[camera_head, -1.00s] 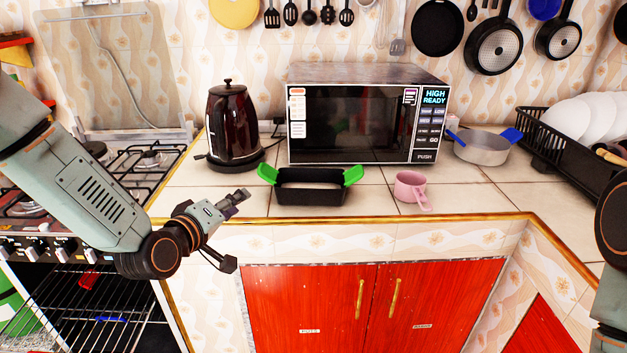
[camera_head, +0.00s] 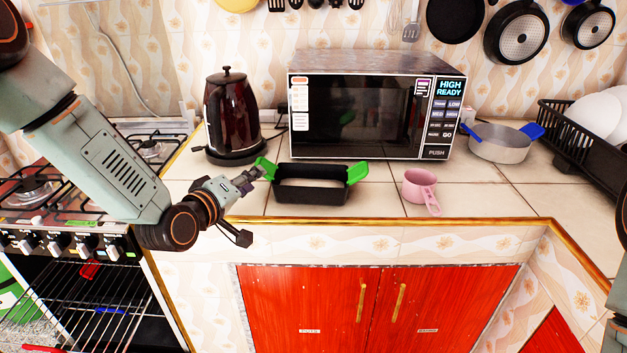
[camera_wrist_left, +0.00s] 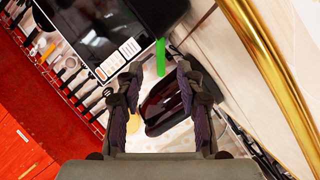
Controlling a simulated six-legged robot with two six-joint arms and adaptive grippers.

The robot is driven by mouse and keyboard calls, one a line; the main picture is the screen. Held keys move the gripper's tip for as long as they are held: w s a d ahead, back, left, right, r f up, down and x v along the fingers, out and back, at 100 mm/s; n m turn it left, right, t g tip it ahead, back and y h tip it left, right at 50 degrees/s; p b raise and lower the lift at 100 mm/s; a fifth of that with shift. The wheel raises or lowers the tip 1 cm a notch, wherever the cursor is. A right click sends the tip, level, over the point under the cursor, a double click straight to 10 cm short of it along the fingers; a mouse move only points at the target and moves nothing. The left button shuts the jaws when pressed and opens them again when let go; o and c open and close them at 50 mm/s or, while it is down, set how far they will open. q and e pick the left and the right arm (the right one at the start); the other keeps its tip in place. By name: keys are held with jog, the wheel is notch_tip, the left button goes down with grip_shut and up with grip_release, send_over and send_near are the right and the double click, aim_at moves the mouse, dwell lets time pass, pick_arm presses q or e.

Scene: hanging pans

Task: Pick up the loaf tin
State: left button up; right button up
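The loaf tin (camera_head: 312,190) is black with a green grip at each end. It sits on the tiled counter in front of the microwave. My left gripper (camera_head: 250,177) is just left of the tin, by its left green grip (camera_head: 265,168). In the left wrist view, my left gripper (camera_wrist_left: 158,75) has its two fingers apart, and the green grip (camera_wrist_left: 160,57) shows ahead between the fingertips. No firm hold is visible; whether a finger touches the grip, I cannot tell. The dark body of the tin (camera_wrist_left: 158,14) is at the top there. My right gripper is out of view.
A dark kettle (camera_head: 230,115) stands behind and left of the tin. The microwave (camera_head: 360,115) is close behind it. A pink cup (camera_head: 421,187) and a grey pot (camera_head: 500,145) stand to the right. The stove (camera_head: 60,190) is at left. The counter's front edge (camera_head: 330,220) runs close below the tin.

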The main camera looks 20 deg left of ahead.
pick_arm(q)
jog(key=x, duration=0.3)
jog(key=b+x, duration=0.1)
jog(key=x, duration=0.1)
jog(key=shift+w+d+f, duration=0.2)
jog(key=shift+w+d, duration=0.05)
jog(key=shift+d, duration=0.1)
jog(key=shift+w+a+f, duration=0.25)
jog(key=shift+w+f, duration=0.05)
jog(key=shift+w, duration=0.25)
jog(key=shift+s+d+r, duration=0.2)
jog(key=shift+s+r, duration=0.05)
jog(key=c, duration=0.3)
jog(key=shift+w+a+f, duration=0.1)
jog(key=shift+w+f, duration=0.05)
jog(key=c, duration=0.4)
grip_shut()
